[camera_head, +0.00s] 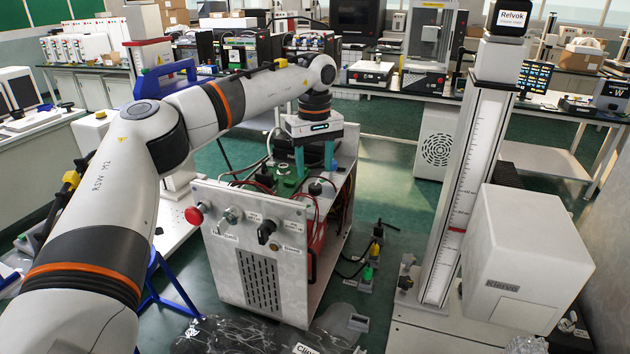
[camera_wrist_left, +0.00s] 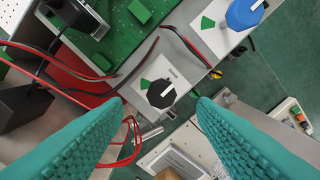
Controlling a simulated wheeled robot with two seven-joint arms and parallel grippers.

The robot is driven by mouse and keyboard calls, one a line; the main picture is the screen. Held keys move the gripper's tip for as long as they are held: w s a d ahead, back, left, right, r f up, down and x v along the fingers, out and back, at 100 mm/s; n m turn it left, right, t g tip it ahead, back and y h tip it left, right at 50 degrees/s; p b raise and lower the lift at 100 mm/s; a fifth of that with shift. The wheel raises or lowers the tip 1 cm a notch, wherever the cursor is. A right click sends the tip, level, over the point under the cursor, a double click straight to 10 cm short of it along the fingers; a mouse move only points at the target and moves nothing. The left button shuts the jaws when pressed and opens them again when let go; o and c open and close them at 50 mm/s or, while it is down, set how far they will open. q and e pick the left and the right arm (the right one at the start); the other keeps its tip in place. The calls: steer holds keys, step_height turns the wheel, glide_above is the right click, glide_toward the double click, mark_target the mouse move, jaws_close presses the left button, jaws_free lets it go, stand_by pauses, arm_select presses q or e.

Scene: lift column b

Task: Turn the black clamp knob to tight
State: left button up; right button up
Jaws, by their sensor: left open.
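A black knob (camera_wrist_left: 161,94) with a white pointer line sits on a small light plate in the left wrist view. A green sector is printed beside it at upper left, and the pointer aims to the upper right, off the green. My left gripper (camera_wrist_left: 162,106) is open, with one teal finger on each side of the picture and the knob showing between the tips, apparently untouched. In the head view the left gripper (camera_head: 314,168) points down over the open top of the metal cabinet (camera_head: 262,262). A black knob (camera_head: 316,188) shows just under it. My right gripper is out of view.
A blue knob (camera_wrist_left: 244,13) with its own green sector is close by. Red and black wires and a green board (camera_wrist_left: 110,25) lie beside the knob. A white column with a scale (camera_head: 462,190) stands to the right of the cabinet.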

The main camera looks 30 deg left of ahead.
mark_target(315, 186)
arm_select(q)
steer(key=shift+w+f, duration=0.1)
steer(key=shift+f, duration=2.4)
steer(key=c, duration=1)
steer(key=shift+o, duration=0.2)
